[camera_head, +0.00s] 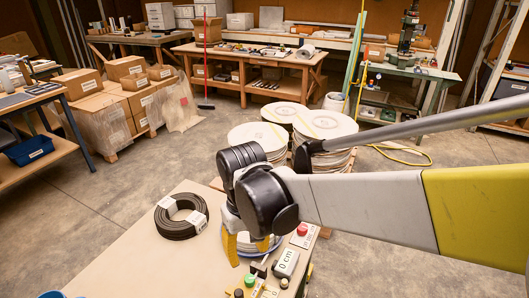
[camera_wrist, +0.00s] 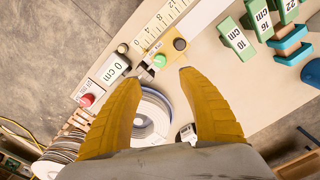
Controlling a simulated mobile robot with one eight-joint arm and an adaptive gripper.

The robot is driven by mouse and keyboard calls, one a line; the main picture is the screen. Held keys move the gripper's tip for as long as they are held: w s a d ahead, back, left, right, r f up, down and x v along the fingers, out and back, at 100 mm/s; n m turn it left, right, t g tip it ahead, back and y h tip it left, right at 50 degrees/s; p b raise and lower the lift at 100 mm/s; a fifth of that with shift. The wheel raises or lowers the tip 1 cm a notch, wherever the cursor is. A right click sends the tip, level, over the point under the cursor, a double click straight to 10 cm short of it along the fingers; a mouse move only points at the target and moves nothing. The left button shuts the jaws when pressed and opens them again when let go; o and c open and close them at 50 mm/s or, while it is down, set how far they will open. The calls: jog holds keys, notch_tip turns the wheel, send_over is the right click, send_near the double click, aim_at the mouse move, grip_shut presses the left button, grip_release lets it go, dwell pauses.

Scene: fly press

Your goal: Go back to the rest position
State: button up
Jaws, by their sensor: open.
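My gripper (camera_wrist: 161,76) has its two yellow fingers spread apart with nothing between the tips. It points down over the bench top (camera_head: 120,262) near the right edge, and it also shows in the head view (camera_head: 250,250), partly hidden by my wrist. A white round thing with a blue rim (camera_wrist: 152,118) shows below and between the fingers; I cannot tell how far below. A green button (camera_wrist: 160,61), a red button (camera_wrist: 87,100) and a "0 cm" label block (camera_wrist: 111,68) lie just beyond the fingertips.
A dark cable coil (camera_head: 181,216) lies left of my gripper on the bench. A ruler strip (camera_wrist: 160,22) and green labelled blocks (camera_wrist: 236,39) stand beyond the buttons. Stacked discs (camera_head: 325,124) stand behind the bench. Open floor (camera_head: 90,205) lies to the left.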

jog(key=s+d+r+m+t, duration=0.1)
jog(key=d+r+m+t, duration=0.1)
jog(key=d, duration=0.6)
jog(key=s+d+r+m+t, duration=0.2)
jog(key=d, duration=0.7)
jog(key=s+d+r+m+t, duration=0.2)
jog(key=d+r+t, duration=0.1)
jog(key=d, duration=0.5)
jog(key=shift+s+d+m, duration=0.25)
jog(key=shift+m, duration=0.15)
